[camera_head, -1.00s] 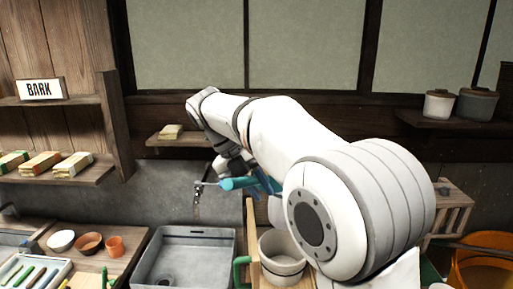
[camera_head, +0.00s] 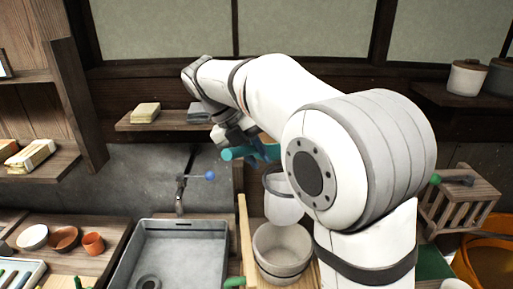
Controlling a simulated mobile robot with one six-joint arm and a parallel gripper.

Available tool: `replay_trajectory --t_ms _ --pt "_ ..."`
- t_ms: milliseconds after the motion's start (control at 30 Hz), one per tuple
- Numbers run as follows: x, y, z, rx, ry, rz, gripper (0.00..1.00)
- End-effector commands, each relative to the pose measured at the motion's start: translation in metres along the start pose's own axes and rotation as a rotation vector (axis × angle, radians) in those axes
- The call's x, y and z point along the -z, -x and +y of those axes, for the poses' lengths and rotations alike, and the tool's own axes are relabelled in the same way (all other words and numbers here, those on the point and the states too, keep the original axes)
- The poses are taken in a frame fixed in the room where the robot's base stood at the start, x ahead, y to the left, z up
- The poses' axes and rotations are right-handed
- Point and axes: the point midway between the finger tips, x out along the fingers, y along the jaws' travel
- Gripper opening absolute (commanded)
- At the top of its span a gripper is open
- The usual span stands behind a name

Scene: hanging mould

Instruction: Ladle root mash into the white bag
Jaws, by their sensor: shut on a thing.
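My gripper (camera_head: 238,147) is shut on a thick teal handle (camera_head: 237,153), in front of the back wall and to the right of the tap. The handle's far end runs behind my arm, so I cannot see what it carries. A white rounded vessel or bag (camera_head: 284,206) with a grey rim shows below and right of my gripper, partly hidden by my arm. I cannot tell whether it hangs or belongs to the handle. A white pot (camera_head: 281,243) stands below it in a wooden frame. No mash is visible.
A grey sink (camera_head: 172,232) lies left of the frame, with a blue-knobbed tap (camera_head: 181,187) behind it. A small shelf (camera_head: 135,122) holds a folded block. Bowls (camera_head: 33,237) sit on the left counter. A slatted wooden crate (camera_head: 460,202) and an orange tub (camera_head: 488,258) stand at right.

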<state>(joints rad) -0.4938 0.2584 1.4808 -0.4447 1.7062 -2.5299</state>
Motion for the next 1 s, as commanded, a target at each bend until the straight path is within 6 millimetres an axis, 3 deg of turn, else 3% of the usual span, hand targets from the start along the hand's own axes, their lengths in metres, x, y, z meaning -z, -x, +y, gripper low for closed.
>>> replay_trajectory --t_ms 267,500,1000 --pt "0.002 -0.022 0.017 0.001 0.008 -0.005 0.0" --pt "0.003 -0.014 0.006 -0.35 -0.049 -0.086 0.0" --pt "0.005 -0.02 0.006 -0.636 -0.084 -0.148 0.0"
